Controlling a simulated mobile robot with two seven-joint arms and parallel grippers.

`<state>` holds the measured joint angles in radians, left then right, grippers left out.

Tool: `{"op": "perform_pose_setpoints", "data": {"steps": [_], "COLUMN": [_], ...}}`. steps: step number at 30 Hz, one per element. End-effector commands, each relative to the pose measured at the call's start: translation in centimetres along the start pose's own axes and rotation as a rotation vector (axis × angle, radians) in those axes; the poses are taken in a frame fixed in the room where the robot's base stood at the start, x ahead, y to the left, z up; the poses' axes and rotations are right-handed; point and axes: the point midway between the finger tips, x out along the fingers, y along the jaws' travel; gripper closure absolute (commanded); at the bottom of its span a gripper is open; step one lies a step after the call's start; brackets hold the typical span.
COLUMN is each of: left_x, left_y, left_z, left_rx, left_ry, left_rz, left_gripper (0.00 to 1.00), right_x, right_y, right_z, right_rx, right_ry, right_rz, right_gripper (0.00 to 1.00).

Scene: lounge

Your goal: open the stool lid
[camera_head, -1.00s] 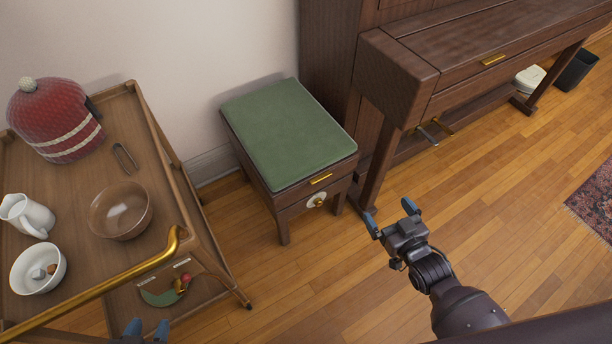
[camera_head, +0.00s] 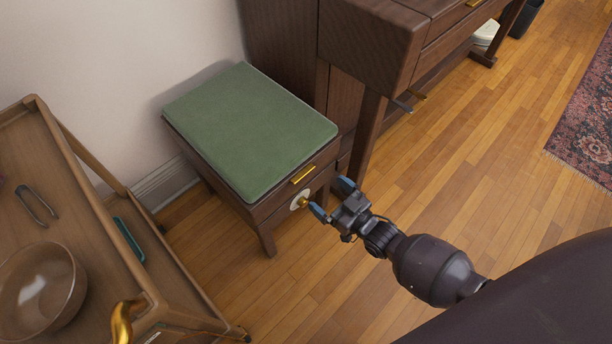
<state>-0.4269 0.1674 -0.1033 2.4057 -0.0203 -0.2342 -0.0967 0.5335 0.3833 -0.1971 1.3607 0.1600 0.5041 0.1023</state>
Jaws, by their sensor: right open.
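The stool (camera_head: 263,229) is dark wood and stands against the wall. Its lid (camera_head: 248,130) has a green padded top and lies shut. A gold handle (camera_head: 303,174) is on the lid's front edge. Below it, on the stool's front, is a round gold knob (camera_head: 303,203) on a pale plate. My right gripper (camera_head: 330,197) is open and empty, with blue fingertips. My left gripper is out of view.
A wooden trolley (camera_head: 80,187) stands at the left, with tongs (camera_head: 37,205) and a brown bowl (camera_head: 40,290) on top. A piano (camera_head: 372,45) stands close to the stool's right side. Open wood floor lies in front, with a patterned rug (camera_head: 590,120) at right.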

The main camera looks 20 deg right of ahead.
Motion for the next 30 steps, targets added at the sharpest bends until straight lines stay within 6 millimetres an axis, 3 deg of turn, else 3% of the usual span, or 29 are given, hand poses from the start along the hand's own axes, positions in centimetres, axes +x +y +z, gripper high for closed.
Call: {"op": "perform_pose_setpoints", "data": {"steps": [9, 15, 27, 30], "left_x": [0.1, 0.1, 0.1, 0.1], "left_y": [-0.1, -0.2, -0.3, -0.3], "left_z": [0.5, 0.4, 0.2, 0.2], "left_rx": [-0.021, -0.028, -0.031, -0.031], "left_ry": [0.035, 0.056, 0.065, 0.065], "left_rz": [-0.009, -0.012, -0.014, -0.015], "left_gripper": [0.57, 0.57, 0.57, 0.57], "right_x": [5.2, 7.1, 7.8, 7.8], "right_y": [-0.1, -0.1, 0.0, 0.0], "right_z": [0.4, 0.3, 0.1, 0.1], "right_rx": [0.002, 0.001, 0.001, 0.001], "right_ry": [-0.005, -0.004, -0.003, -0.003], "right_rz": [0.000, 0.000, 0.001, 0.001], "right_gripper": [0.00, 0.00, 0.00, 0.14]}}
